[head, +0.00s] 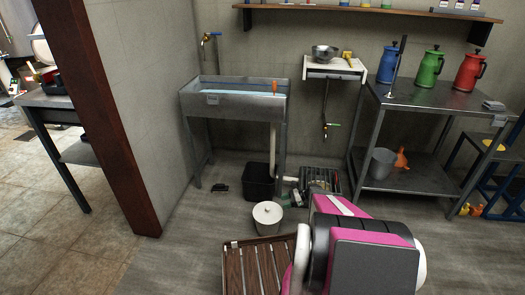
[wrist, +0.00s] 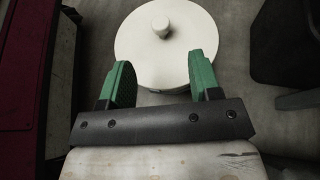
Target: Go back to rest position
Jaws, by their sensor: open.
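My gripper (wrist: 161,82) is open in the wrist view, with its two green fingers apart and nothing between them. Beyond the fingertips is a round white lid with a knob (wrist: 160,40), seen from above. The same white lidded pot (head: 267,217) stands on the floor in the head view, in front of the black bin. Whether the fingers touch the lid I cannot tell. In the head view my pink and black arm fills the lower middle, and my gripper is hidden there.
A slatted wooden rack (head: 257,268) lies beside the arm. A black bin (head: 258,183) stands under the metal sink (head: 235,104). A metal shelf table (head: 425,97) with jugs is at right, and a brown post (head: 100,120) at left. Grey floor at lower left is clear.

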